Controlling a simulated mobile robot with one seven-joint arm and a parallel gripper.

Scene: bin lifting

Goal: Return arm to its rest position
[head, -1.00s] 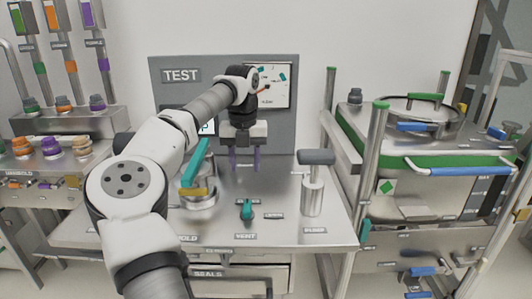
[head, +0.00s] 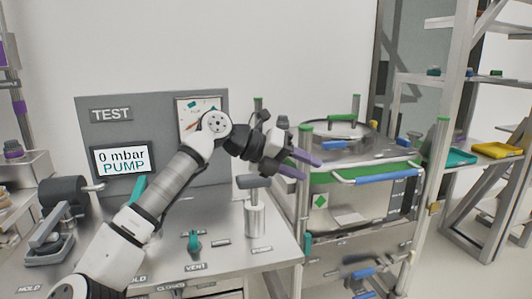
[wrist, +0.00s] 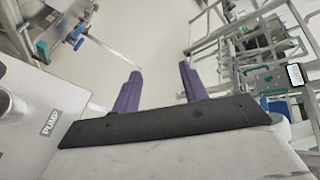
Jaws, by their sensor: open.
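My gripper (head: 306,164) is at the middle of the head view, turned to point right, with its two purple fingers apart and nothing between them. It appears in front of the near left part of the bin station in the picture; how far apart they are I cannot tell. In the wrist view my gripper (wrist: 158,88) also shows its purple fingers spread and empty, with floor beyond them. My arm reaches up from the lower left of the head view across the test bench (head: 222,270).
The bench holds a pump (head: 255,208), a teal vent knob (head: 194,241) and a display (head: 122,160) reading "0 mbar PUMP". At right stands a lidded bin (head: 340,150) with a blue-handled bar (head: 375,179). A shelf rack with a yellow tray (head: 497,150) stands farther right.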

